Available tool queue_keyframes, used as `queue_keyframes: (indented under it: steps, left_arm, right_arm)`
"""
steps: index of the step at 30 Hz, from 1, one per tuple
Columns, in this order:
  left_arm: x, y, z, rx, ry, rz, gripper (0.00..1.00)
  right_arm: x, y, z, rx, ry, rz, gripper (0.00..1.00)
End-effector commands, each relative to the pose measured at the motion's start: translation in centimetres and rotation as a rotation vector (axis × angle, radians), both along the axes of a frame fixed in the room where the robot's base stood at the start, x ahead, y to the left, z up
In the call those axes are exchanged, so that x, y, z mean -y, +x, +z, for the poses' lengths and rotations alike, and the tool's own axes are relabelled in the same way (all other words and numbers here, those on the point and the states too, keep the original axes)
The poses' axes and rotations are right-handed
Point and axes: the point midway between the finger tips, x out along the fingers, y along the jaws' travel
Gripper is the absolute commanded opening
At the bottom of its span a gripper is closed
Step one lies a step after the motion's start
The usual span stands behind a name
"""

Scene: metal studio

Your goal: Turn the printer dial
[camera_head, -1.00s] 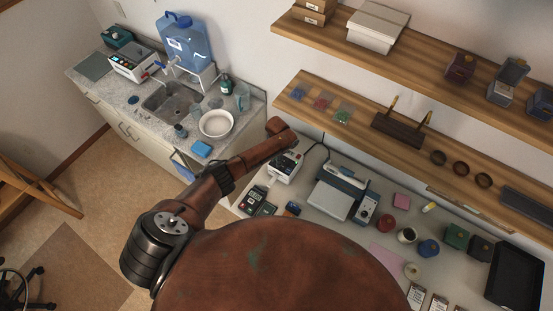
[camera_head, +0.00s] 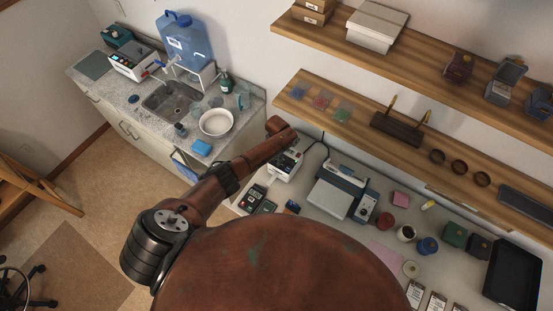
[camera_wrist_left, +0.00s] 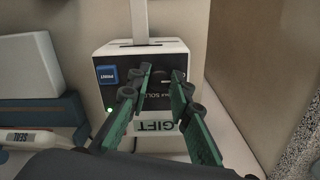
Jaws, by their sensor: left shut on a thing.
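The label printer (camera_head: 283,168) is a small white box with a dark front, on the bench past my left forearm in the head view. In the left wrist view the printer (camera_wrist_left: 170,52) shows a blue PRINT button (camera_wrist_left: 108,76), a green light and a GIFT label (camera_wrist_left: 154,126) at its front. My left gripper (camera_wrist_left: 161,76) has green-padded fingers, whose tips are at the upper middle of the dark front. It is shut on the dial, which is mostly hidden between the fingertips. My right gripper is not in view.
A grey-white device with a blue back (camera_head: 340,190) stands right of the printer. A dark handheld meter (camera_head: 251,197) lies in front of it. A wooden shelf (camera_head: 350,128) runs above the bench. A sink (camera_head: 172,102) and a blue water jug (camera_head: 186,42) are farther left.

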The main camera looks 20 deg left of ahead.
Motion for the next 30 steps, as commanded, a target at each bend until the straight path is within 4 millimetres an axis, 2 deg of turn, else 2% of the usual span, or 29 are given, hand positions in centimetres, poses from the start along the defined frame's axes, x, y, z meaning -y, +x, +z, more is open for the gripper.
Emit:
queue_keyframes:
  steps: [8,19,23,30]
  left_arm:
    - [0.0,0.1,0.0,0.001,0.0,0.0,0.37]
    - [0.0,0.1,0.5,0.002,-0.001,-0.001,0.37]
    - [0.0,0.1,2.1,0.004,-0.001,-0.001,0.37]
    - [0.0,0.2,7.1,0.005,0.0,-0.001,0.37]
  right_arm:
    - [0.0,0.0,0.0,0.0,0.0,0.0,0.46]
    - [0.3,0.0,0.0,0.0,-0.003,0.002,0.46]
    - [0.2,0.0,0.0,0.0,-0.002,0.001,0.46]
    - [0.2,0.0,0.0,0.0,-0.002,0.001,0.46]
